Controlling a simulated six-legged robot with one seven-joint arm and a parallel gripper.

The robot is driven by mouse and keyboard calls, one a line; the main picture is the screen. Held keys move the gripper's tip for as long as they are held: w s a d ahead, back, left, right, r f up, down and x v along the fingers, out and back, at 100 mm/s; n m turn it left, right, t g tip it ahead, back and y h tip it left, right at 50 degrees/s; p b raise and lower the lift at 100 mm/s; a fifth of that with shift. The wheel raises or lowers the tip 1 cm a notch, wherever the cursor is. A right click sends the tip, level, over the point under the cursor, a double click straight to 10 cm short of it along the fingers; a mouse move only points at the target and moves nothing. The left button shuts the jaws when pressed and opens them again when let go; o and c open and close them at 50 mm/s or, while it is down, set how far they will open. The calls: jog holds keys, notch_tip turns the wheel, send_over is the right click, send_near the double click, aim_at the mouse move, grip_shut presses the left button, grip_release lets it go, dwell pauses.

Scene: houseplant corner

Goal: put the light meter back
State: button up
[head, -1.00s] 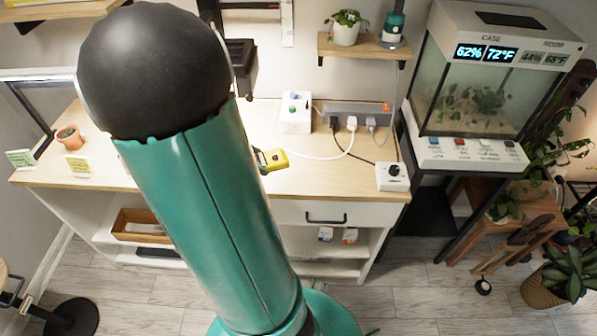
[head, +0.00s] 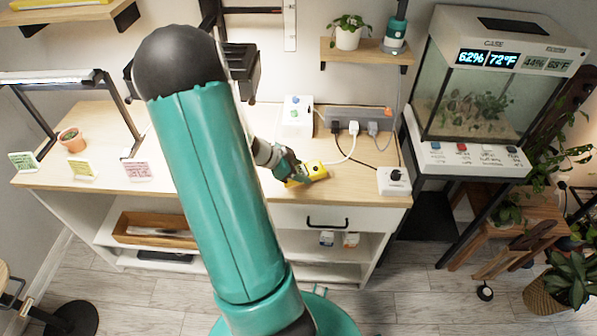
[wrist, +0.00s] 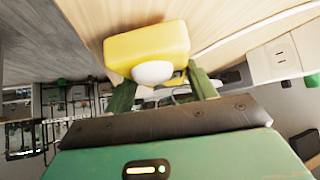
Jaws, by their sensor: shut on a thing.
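The light meter is a yellow block with a white dome. It shows over the right part of the wooden bench top in the head view (head: 316,169) and large in the wrist view (wrist: 146,44). My gripper (head: 298,177) is shut on it, with green fingers at both sides of the meter in the wrist view (wrist: 163,88). The dome faces the wrist camera. I cannot tell whether the meter touches the bench top (head: 350,190) or hangs just above it.
A power strip (head: 352,112) with plugs and cables, a white box (head: 297,115) and a white dial box (head: 393,181) surround the meter. A glass plant case (head: 485,105) stands right. Label cards (head: 138,171) and a small terracotta pot (head: 72,140) are at left.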

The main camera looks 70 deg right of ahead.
jog(key=shift+f, duration=0.5)
jog(key=shift+f, duration=0.15)
jog(key=o, duration=1.2)
jog(key=shift+c, duration=0.2)
jog(key=v, duration=1.2)
